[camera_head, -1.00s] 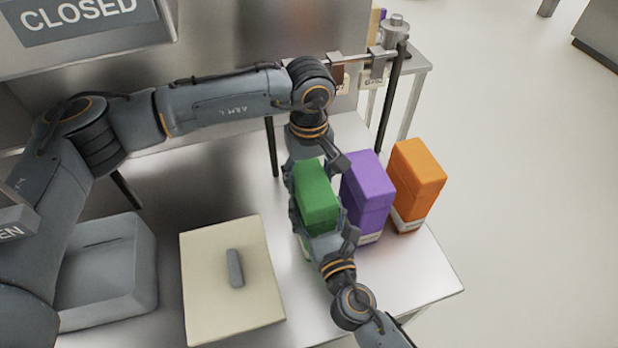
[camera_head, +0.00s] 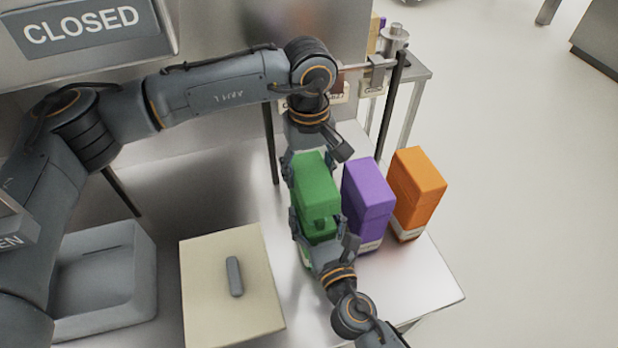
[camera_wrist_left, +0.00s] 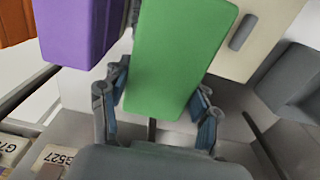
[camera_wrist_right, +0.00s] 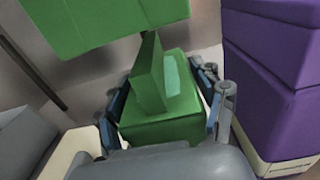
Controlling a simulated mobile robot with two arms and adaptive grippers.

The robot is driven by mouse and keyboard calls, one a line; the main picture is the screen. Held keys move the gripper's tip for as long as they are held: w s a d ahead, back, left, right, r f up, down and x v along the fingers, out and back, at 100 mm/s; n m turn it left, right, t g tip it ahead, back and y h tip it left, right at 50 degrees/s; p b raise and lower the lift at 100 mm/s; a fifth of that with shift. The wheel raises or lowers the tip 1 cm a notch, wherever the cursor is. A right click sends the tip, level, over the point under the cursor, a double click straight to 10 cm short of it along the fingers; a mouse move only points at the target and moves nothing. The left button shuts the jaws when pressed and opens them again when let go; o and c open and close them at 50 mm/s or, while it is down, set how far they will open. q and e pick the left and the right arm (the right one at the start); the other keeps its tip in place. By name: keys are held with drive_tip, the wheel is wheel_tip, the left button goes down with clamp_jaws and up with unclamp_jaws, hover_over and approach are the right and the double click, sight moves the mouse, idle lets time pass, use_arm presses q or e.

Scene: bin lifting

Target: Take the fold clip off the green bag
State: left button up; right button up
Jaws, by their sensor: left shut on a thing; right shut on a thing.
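The fold clip (camera_head: 316,182) looks like a green block-shaped cap. My left gripper (camera_head: 316,162) is shut on it, with a finger on each side in the left wrist view (camera_wrist_left: 160,100). The green bag (camera_head: 320,228) stands upright below it on the steel table. In the right wrist view the clip (camera_wrist_right: 95,25) hangs above the bag (camera_wrist_right: 160,127), with a gap between them. The bag's top shows an upright green flap and a pale teal face. My right gripper (camera_wrist_right: 165,110) is shut on the bag's lower body from the near side.
A purple bag (camera_head: 367,205) stands close at the right, with an orange bag (camera_head: 415,195) beyond it. A cream board (camera_head: 215,290) with a grey bar (camera_head: 234,276) and a grey bin (camera_head: 105,280) are at the left. A rail post (camera_head: 390,105) rises behind.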

drive_tip(key=o, duration=1.8)
drive_tip(key=v, duration=1.2)
